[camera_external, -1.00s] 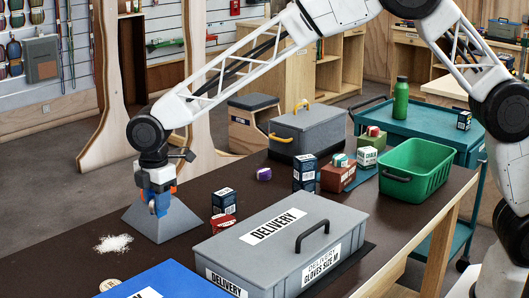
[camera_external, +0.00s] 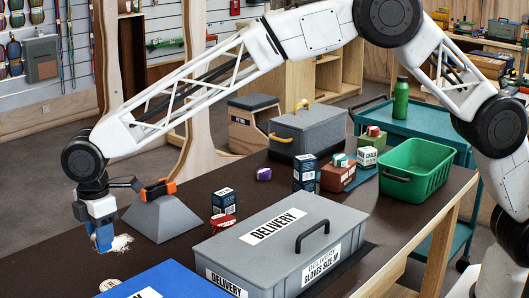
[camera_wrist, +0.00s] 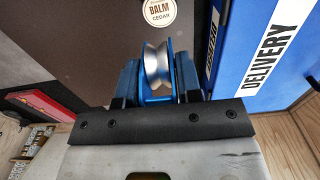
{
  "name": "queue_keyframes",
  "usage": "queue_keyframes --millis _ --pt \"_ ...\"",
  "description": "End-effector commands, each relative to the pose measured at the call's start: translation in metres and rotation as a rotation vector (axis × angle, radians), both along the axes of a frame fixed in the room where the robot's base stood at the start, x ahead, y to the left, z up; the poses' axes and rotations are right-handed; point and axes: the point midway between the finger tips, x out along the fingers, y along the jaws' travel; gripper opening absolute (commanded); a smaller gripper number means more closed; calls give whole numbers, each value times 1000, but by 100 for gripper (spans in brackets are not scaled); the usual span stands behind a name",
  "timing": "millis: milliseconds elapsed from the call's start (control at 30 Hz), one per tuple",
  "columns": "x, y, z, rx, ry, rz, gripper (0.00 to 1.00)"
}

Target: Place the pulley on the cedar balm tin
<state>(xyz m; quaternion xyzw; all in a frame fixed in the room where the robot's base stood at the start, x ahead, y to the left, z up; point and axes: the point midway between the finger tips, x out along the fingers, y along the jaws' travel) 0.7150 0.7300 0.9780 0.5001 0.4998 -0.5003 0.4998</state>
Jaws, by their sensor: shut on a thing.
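The pulley, with a silver grooved wheel and blue side plates, shows in the wrist view (camera_wrist: 158,50) between the fingers of my gripper (camera_wrist: 150,88). The cedar balm tin (camera_external: 110,285) is a small round tin with a pale lid, lying in front of my gripper. Its lid reads BALM CEDAR in the wrist view (camera_wrist: 159,14), just beyond the pulley and apart from it.
A blue box (camera_external: 165,284) stands right of the tin. A grey pyramid block (camera_external: 160,218) with an orange and black item (camera_external: 158,188) on top stands behind right of my gripper. A large grey DELIVERY box (camera_external: 245,262) fills the middle.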

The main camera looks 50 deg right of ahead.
Motion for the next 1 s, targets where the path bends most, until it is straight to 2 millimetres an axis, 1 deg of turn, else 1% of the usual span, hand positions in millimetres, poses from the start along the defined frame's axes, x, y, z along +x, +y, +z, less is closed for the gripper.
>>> queue_keyframes --millis 167,267,600,700,1000 --pt "0 0 -2 0 0 0 8" --pt "0 0 -8 0 0 0 8" --pt "0 -1 -52 -1 1 0 8" --pt "0 0 -60 0 0 0 8" --pt "0 0 -62 1 -1 0 8"
